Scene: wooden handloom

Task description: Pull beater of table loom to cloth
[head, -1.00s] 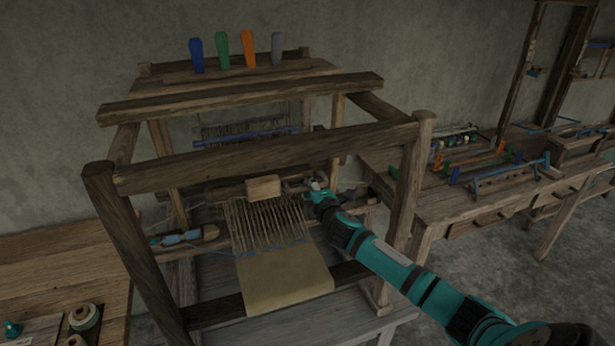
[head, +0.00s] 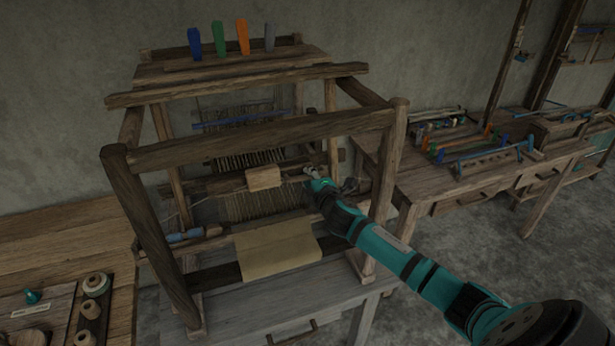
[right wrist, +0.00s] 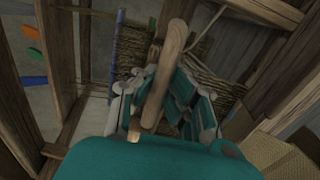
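The wooden table loom (head: 250,140) stands in the middle of the head view. Its beater (head: 215,186) is a wooden crossbar below the front top beam, with a pale block (head: 264,177) at its middle. Tan cloth (head: 275,250) hangs over the front bar, with a stretch of warp threads (head: 250,207) between it and the beater. My right gripper (head: 312,174) is at the beater's right part. In the right wrist view its fingers close on both sides of a rounded wooden bar (right wrist: 165,75) of the beater. My left gripper is not in view.
A blue-handled shuttle (head: 186,236) lies at the loom's left side. Spools (head: 92,290) stand on a table at the lower left. A bench with tools (head: 480,160) stands to the right. The loom's upright posts (head: 388,170) stand close to my right arm.

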